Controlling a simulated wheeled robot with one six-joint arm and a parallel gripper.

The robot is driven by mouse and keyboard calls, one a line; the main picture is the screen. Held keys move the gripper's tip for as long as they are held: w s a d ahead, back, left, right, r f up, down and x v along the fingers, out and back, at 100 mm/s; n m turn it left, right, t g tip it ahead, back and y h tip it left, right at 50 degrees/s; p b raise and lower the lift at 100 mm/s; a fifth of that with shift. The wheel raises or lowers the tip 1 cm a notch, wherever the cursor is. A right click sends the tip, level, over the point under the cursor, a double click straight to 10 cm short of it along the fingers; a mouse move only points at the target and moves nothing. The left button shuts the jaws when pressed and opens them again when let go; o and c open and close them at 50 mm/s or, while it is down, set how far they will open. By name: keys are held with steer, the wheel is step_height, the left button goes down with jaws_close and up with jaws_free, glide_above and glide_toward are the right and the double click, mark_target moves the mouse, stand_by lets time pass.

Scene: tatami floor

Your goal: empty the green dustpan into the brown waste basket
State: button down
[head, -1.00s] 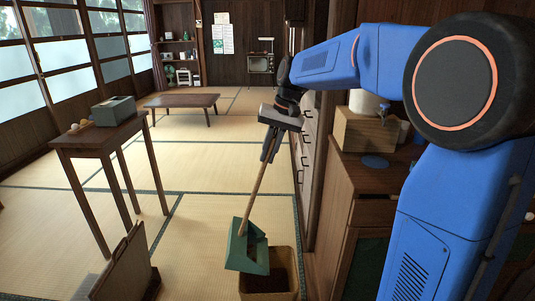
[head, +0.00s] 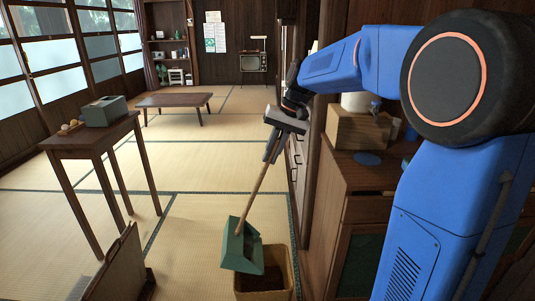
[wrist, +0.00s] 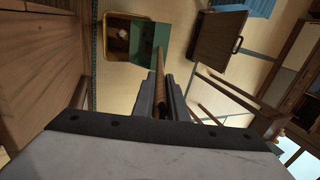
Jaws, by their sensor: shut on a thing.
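The green dustpan (head: 240,248) hangs tilted on its long wooden handle (head: 256,193), over the left part of the brown waste basket (head: 290,288). My gripper (head: 271,150) is shut on the upper handle, well above the basket. In the wrist view my gripper (wrist: 160,95) holds the handle between its fingers, and the dustpan (wrist: 150,42) covers one side of the basket (wrist: 108,48). A small pale thing shows inside the basket, too small to make out. I cannot tell what lies in the dustpan or whether it touches the rim.
A brown cabinet (head: 345,185) stands close on the right, with a wooden box (head: 358,132) on top. A brown case-like object (head: 115,268) stands at the lower left. A side table (head: 90,138) stands at left, a low table (head: 172,100) farther back. The middle tatami is clear.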

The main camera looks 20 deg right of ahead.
steer(key=s+d+f+y, duration=0.1)
steer(key=d+f, duration=0.1)
steer(key=d, duration=0.3)
steer(key=shift+s+d, duration=0.2)
steer(key=shift+d, duration=0.2)
stand_by(0.5)
steer(key=shift+s+d+y, duration=0.1)
steer(key=shift+d+y, duration=0.15)
steer(key=shift+y, duration=0.05)
stand_by(1.1)
steer(key=s+d+f+t+y, duration=0.1)
steer(key=s+d+f+y, duration=0.1)
steer(key=d, duration=0.6)
steer(key=shift+d+f, duration=0.2)
steer(key=shift+f, duration=0.2)
stand_by(0.9)
stand_by(2.5)
